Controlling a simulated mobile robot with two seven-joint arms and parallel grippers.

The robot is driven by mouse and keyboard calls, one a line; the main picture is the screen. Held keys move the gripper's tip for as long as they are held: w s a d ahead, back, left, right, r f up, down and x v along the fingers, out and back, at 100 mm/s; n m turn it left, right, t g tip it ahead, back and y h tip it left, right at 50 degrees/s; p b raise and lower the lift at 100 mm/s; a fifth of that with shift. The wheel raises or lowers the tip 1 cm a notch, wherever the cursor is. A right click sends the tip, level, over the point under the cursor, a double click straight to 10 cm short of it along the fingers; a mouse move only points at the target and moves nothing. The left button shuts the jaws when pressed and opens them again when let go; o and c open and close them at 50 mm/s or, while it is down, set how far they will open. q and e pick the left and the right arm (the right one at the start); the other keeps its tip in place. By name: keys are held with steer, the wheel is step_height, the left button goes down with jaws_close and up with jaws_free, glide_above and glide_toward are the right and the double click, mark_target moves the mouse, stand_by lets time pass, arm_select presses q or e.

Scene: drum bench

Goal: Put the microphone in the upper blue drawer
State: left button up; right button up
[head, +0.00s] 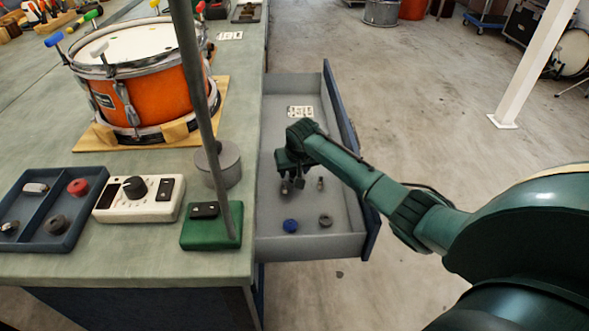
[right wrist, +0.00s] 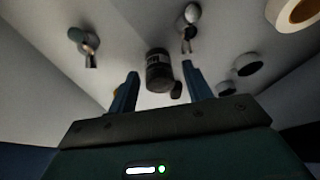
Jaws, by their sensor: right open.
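The upper blue drawer (head: 345,115) is pulled out from the bench, its grey inside facing up. My right gripper (head: 292,188) hangs pointing down into it, open. In the right wrist view, a dark labelled cylinder (right wrist: 158,70) shows between the spread fingers (right wrist: 160,90), with no visible grip on it. Two small round-headed pieces (right wrist: 78,36) (right wrist: 190,16) lie beyond the fingertips. A small upright piece (head: 320,184) shows beside the gripper in the head view. I cannot tell for certain which piece is the microphone. My left gripper is out of view.
On the bench (head: 130,265) stand an orange drum (head: 150,95), a white control box (head: 138,205), a divided tray (head: 75,235) and a green-based pole (head: 212,236).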

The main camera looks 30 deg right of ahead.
steer(key=shift+r, duration=0.3)
arm_select(q)
steer(key=p, duration=0.1)
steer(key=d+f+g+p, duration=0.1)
steer(key=p, duration=0.1)
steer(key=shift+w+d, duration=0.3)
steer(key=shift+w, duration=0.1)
arm_select(e)
steer(key=v, duration=1.1)
steer(key=shift+s+r, duration=0.2)
steer(key=shift+r, duration=0.2)
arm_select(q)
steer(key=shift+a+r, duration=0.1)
